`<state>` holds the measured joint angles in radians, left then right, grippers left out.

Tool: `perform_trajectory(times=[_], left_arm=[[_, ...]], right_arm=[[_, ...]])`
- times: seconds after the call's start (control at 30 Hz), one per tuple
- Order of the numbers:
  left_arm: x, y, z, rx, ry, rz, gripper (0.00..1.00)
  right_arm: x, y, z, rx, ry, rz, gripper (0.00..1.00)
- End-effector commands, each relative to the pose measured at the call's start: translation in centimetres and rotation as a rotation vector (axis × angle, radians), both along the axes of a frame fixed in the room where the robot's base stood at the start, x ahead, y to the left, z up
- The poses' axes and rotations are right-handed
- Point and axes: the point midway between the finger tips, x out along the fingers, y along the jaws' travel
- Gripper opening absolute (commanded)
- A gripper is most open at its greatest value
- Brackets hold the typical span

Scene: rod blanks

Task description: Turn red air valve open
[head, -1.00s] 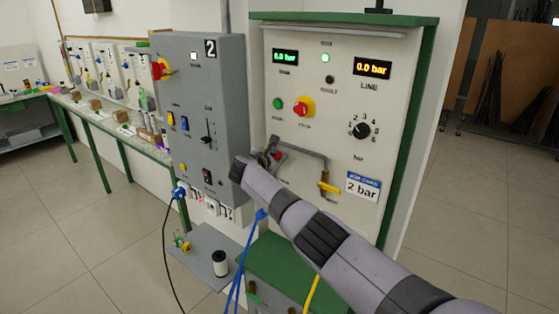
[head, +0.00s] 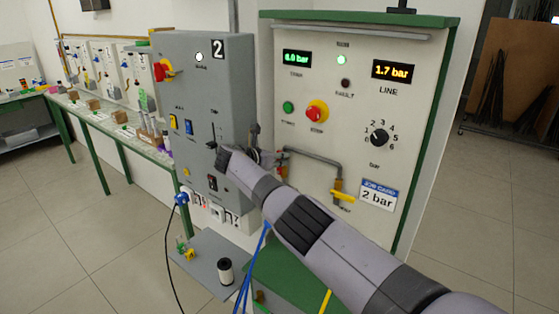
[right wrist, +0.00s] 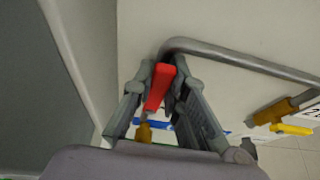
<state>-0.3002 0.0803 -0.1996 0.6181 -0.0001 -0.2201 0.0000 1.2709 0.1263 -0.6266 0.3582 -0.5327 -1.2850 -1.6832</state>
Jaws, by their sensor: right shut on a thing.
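The red air valve handle (right wrist: 159,86) sits between the two fingers of my right gripper (right wrist: 163,79) in the right wrist view, by the bend of a grey pipe (right wrist: 235,58). The gripper is shut on it. In the head view my right gripper (head: 270,158) is at the left part of the panel, mostly behind my own arm, and only a small bit of red shows there. The LINE display (head: 394,71) reads 1.7 bar. My left gripper is not in view.
A yellow valve handle (head: 343,197) is at the pipe's right end, and it also shows in the right wrist view (right wrist: 292,129). A grey control box (head: 190,100) stands close left of the gripper. A blue-headed card (head: 377,194) reads 2 bar.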

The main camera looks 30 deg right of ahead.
Motion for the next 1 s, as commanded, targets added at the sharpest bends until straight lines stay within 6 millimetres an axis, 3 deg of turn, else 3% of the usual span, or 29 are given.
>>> perform_trajectory(times=[0.5, 0.53, 0.83, 1.0], left_arm=[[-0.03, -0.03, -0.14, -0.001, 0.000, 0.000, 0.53], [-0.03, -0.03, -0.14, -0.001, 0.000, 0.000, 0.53], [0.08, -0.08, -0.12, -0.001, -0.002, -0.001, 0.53], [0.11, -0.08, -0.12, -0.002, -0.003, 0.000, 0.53]], right_arm=[[0.07, 0.09, 0.08, -0.005, 0.011, 0.002, 0.00], [0.07, 0.09, 0.09, -0.005, 0.011, 0.002, 0.16], [0.04, 0.07, 0.04, -0.005, 0.012, 0.001, 0.35], [0.02, 0.05, 0.02, -0.005, 0.012, 0.000, 0.35]])
